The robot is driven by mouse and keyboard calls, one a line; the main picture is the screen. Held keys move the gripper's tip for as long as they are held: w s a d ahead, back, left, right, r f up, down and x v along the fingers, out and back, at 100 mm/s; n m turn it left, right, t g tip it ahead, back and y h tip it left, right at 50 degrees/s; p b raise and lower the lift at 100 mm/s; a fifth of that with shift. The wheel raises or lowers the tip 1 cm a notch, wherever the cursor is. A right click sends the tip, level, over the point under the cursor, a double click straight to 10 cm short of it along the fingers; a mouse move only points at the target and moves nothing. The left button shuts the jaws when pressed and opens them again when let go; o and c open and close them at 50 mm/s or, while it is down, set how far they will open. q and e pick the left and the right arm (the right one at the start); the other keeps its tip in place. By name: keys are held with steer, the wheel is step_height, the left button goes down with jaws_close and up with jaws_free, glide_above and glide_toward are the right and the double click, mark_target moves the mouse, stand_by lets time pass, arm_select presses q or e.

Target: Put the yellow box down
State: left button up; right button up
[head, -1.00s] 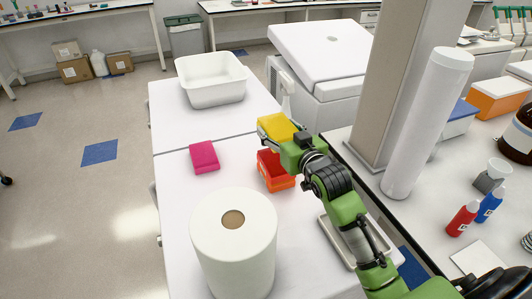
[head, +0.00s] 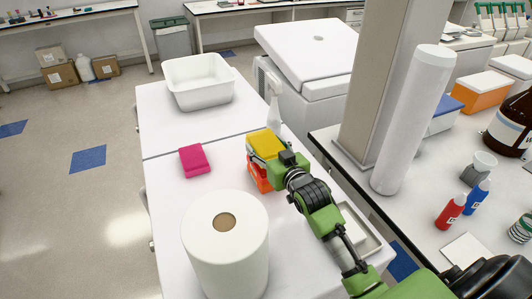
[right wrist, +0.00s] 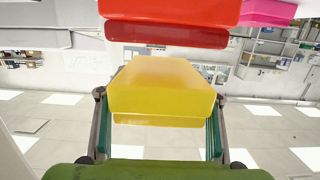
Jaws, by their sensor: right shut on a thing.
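The yellow box (head: 264,143) is held by my right gripper (head: 267,155) over the white table, at the orange-red bin (head: 259,181). The box covers much of the bin in the head view; I cannot tell whether they touch. In the right wrist view the yellow box (right wrist: 160,88) sits between the two fingers of the right gripper (right wrist: 160,97), and the red bin (right wrist: 175,12) shows at the top edge. My left gripper is not in view.
A pink box (head: 194,160) lies left of the bin on the white table (head: 165,190). A large white roll (head: 225,250) stands in front. A white tub (head: 198,82) and a spray bottle (head: 273,100) are behind. A shallow tray (head: 360,235) lies to the right.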

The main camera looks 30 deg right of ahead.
steer(key=shift+f+p, duration=0.45)
steer(key=shift+f, duration=0.85)
steer(key=shift+f, duration=0.2)
steer(key=o, duration=1.2)
